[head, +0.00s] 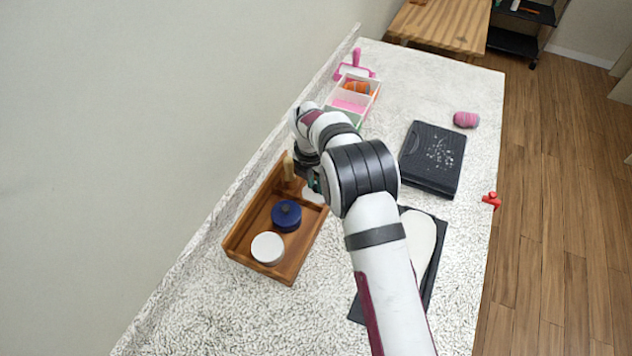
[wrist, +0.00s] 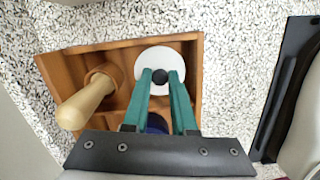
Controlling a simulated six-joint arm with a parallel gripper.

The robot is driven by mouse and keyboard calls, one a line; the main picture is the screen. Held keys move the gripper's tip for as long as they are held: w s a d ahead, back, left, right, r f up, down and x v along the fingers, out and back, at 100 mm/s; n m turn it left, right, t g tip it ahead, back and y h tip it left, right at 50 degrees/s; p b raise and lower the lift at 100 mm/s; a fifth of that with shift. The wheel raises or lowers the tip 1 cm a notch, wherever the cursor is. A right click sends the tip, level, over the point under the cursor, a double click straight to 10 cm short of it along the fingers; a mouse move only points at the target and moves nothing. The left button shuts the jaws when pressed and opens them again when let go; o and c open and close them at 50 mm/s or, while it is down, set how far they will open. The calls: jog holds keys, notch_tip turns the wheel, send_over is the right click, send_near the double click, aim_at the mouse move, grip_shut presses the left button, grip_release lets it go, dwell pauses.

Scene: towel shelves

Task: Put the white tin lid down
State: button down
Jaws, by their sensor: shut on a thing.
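The white tin lid (wrist: 179,57) is a round white disc with a black knob. My gripper (wrist: 160,77) is shut on that knob, its green fingers on either side. The lid is over the corner of the wooden tray (wrist: 68,62) beside the beige-handled item; I cannot tell whether it touches the tray or hangs above it. In the head view the lid (head: 314,194) shows only partly below my gripper (head: 316,184), the rest hidden by my arm. A white round thing (head: 267,248) sits at the near end of the tray (head: 294,266).
A dark blue lidded jar (head: 286,214) stands in the tray's middle. The upright beige handle (wrist: 84,106) stands close by the lid. A pink-and-white bin (head: 352,92), a black case (head: 433,160) and a dark tray (head: 440,258) are nearby. The front counter is clear.

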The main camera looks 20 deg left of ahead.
aim_at(313, 196)
jog(key=c, duration=0.7)
grip_release()
notch_tip(313, 196, up, 12)
jog(key=s, duration=0.1)
jog(key=s+d+r+m, duration=0.4)
jog(key=d+r+m, duration=0.4)
jog(key=d+m, duration=0.4)
jog(key=s+d+r+m+g, duration=0.1)
jog(key=s+d+r+m, duration=0.2)
jog(key=s+d+m, duration=0.4)
jog(key=s+d+f+m, duration=0.1)
jog(key=s+d+m, duration=0.2)
jog(key=s+m, duration=0.3)
jog(key=s+d+f+m+y, duration=0.1)
jog(key=s+d+m, duration=0.2)
jog(key=s+m, duration=0.3)
jog(key=s+d+f+m+y, duration=0.1)
jog(key=s+d+m, duration=0.2)
jog(key=s+m, duration=0.3)
jog(key=shift+s+d+f+m+g, duration=0.1)
jog(key=shift+s+m+g, duration=0.05)
jog(key=shift+m, duration=0.45)
jog(key=shift+s+f+m+g, duration=0.1)
jog(key=shift+s+m+g, duration=0.05)
jog(key=shift+m, duration=0.45)
